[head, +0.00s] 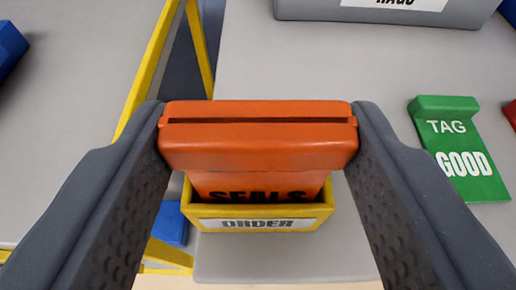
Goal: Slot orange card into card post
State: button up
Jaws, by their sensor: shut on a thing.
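An orange card (258,148) with a thick slotted top edge is between the two fingers of my gripper (258,135) in the head view. My gripper is shut on its thick top. The black word SEALS on its face is partly cut off at the bottom. The card's lower part goes down behind the front wall of a yellow holder (191,211) with a white label reading ORDER. The card's bottom end is hidden, so I cannot tell how deep it sits.
A green card (461,160) reading TAG GOOD lies on the grey surface (290,60) at the right. A grey bin (300,9) is at the back. Yellow rails (150,70) run at the left, and blue objects (8,48) show at the left edge.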

jog(key=shift+f, duration=0.65)
jog(key=o, duration=1)
jog(key=shift+o, duration=0.2)
jog(key=p+v, duration=0.1)
jog(key=v, duration=1.2)
jog(key=shift+s, duration=0.35)
jog(key=shift+r, duration=0.15)
